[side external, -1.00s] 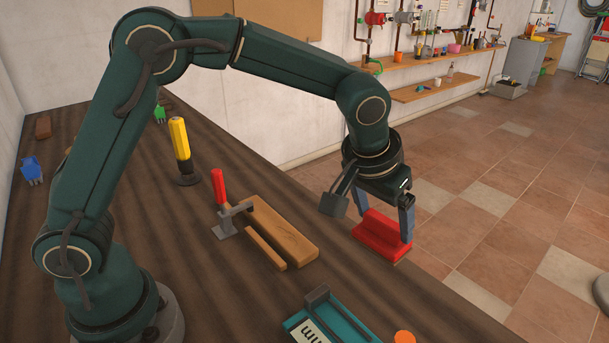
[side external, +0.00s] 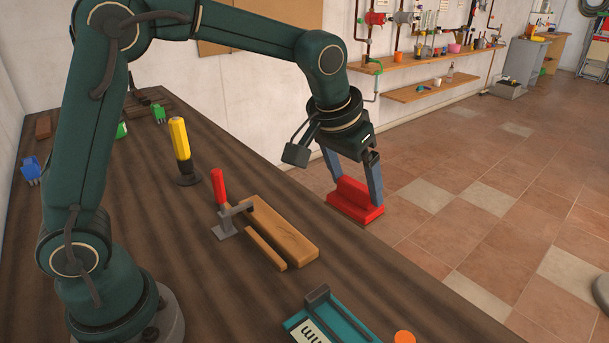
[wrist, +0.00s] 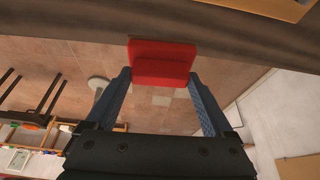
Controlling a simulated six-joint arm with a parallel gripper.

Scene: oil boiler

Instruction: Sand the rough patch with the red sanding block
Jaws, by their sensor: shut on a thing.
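My gripper (side external: 354,190) is shut on the red sanding block (side external: 350,200), with one finger at each end of it. In the side view the block is held right of and beyond the wooden board (side external: 287,232), apart from it, around the table's far edge. I cannot tell its height above the table. In the wrist view the block (wrist: 162,60) sits between my fingers, with floor behind it and the dark table above it. The board (wrist: 262,8) shows at the top right there. I cannot make out a rough patch on the board.
A red-handled clamp (side external: 221,195) stands by the board's left end, beside a thin wood strip (side external: 265,247). A yellow-handled tool (side external: 182,145) stands upright farther back. A teal tool (side external: 325,318) and an orange item (side external: 404,337) lie at the front.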

